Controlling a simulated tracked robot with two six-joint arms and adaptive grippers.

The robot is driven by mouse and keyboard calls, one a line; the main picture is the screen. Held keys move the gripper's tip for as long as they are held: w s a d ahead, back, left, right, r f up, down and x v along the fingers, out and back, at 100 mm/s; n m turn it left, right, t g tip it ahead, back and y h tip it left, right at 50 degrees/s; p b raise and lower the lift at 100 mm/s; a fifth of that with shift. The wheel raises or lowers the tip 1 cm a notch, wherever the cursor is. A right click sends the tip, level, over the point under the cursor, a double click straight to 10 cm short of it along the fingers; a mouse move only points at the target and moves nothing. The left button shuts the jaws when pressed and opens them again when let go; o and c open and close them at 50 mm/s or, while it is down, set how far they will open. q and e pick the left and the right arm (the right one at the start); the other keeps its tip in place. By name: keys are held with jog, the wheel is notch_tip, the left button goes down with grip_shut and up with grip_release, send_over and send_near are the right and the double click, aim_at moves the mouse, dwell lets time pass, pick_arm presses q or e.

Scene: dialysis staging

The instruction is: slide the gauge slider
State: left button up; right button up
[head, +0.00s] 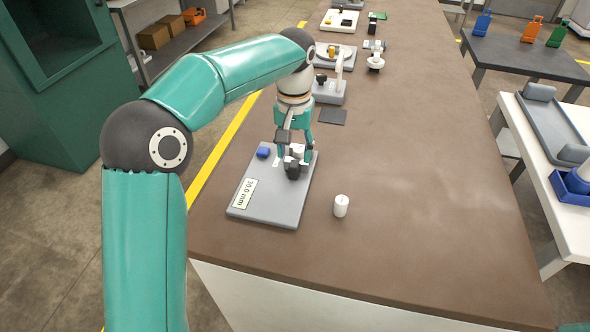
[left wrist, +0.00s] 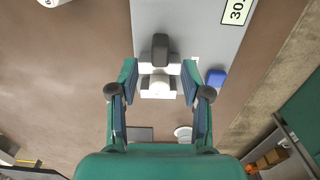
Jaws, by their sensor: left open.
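The gauge is a flat grey board (head: 262,205) on the brown table, with a "30.0 mm" label on its near left part; the board and label also show in the left wrist view (left wrist: 205,25). Its slider (head: 292,170) looks like a dark block with a white part, near the board's far right side. A small blue block (head: 263,152) sits on the board's left. My left gripper (head: 294,152) is over the slider. In the left wrist view its open fingers (left wrist: 159,75) stand on either side of the slider's white part (left wrist: 157,88); I cannot tell whether they touch it.
A small white cylinder (head: 341,205) stands on the table right of the board. Behind it are a dark flat square (head: 332,117), a grey-and-white device (head: 330,92) and several other instruments. The table's right part is clear. A white side table (head: 550,190) stands farther right.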

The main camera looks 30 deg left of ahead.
aim_at(295, 163)
pick_arm(q)
notch_tip(295, 163, down, 5)
jog(key=shift+f+b, duration=0.1)
jog(key=shift+b, duration=0.3)
grip_shut()
